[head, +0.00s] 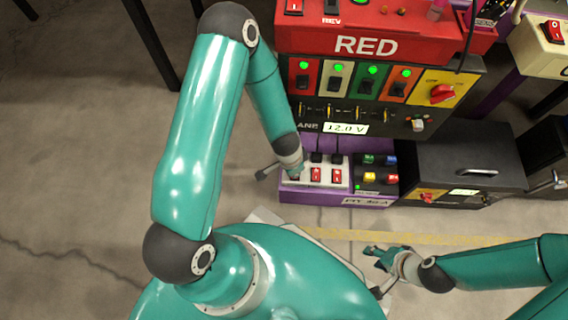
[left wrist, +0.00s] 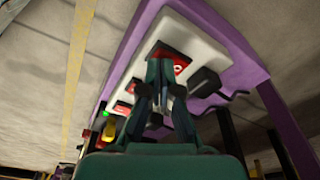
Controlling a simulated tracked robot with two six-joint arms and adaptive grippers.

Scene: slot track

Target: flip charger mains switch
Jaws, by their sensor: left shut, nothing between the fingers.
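A white strip with several red rocker switches (head: 316,175) sits on the purple box at the foot of the rack. Black plugs and cables show behind it. In the left wrist view, my left gripper (left wrist: 161,62) is shut and empty, its fingertips at a red rocker switch (left wrist: 181,64) at one end of the white strip (left wrist: 205,45). The fingers cover part of that switch; I cannot tell whether they touch it or which way it is set. In the head view my left wrist hides this end of the strip. My right gripper (head: 382,254) is above the floor, apart from the rack.
A dark panel with coloured buttons (head: 376,170) adjoins the strip. Above stand the lane panel (head: 345,122) with green lamps and the red box (head: 368,47). A black cabinet (head: 460,165) is to the right. The floor (head: 80,190) at left is clear.

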